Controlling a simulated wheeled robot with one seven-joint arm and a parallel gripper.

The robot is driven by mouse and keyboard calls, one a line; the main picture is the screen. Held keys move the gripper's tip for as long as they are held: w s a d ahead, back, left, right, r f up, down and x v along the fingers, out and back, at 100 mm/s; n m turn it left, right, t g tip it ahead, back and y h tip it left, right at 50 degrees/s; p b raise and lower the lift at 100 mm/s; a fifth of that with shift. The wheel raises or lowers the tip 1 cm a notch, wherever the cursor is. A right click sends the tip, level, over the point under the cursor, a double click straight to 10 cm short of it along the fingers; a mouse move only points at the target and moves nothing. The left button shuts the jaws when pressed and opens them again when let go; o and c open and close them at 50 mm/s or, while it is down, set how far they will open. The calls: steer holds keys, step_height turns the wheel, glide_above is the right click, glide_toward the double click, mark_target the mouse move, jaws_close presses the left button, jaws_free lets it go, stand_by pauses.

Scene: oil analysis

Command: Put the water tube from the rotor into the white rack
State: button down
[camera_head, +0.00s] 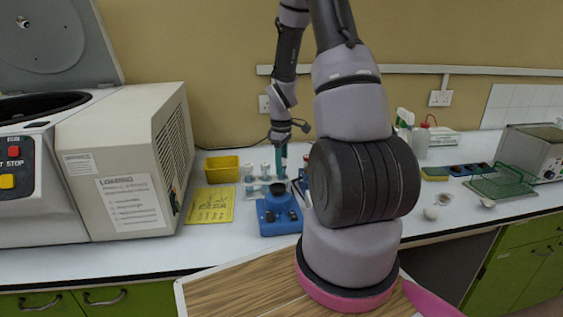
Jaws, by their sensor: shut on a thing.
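My gripper (281,152) hangs fingers-down over the bench, above and just behind the blue mixer. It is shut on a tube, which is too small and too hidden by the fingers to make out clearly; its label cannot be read. The white rack (257,187) stands on the bench just left of my gripper, with several capped tubes in it. The centrifuge (60,175) at the left has its lid up; its rotor inside the dark opening (42,106) is hard to see.
A blue mixer (280,217) with a black cup stands in front of the rack. A yellow box (222,169) and yellow sheet (210,205) lie to the left. A green wire rack (499,182) and small dishes are at the right. My arm hides the bench's middle.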

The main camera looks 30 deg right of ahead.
steer(key=shift+c, duration=1.9)
jaws_free()
step_height(320, 180, up, 10)
steer(key=shift+a+r, duration=0.1)
steer(key=shift+r, duration=0.6)
steer(key=s+a+r+m+t, duration=0.2)
steer(key=s+a+r+m, duration=0.1)
steer(key=r, duration=0.4)
steer(key=s+a+r+m+t, duration=0.1)
steer(key=s+a+r+m, duration=0.15)
steer(key=r, duration=0.45)
steer(key=s+a+r+m+t+y, duration=0.1)
steer(key=s+a+r+m+t, duration=0.1)
steer(key=s, duration=0.5)
steer(key=s+a+r+m+t+y, duration=0.1)
steer(key=s+a+r+m+t, duration=0.1)
steer(key=s+a+r+m, duration=0.2)
steer(key=s+a+r, duration=0.1)
steer(key=s+r, duration=0.1)
steer(key=s, duration=0.1)
steer(key=shift+s+a+r+m, duration=0.15)
steer(key=shift+a+r+m, duration=0.15)
steer(key=shift+r+m, duration=0.05)
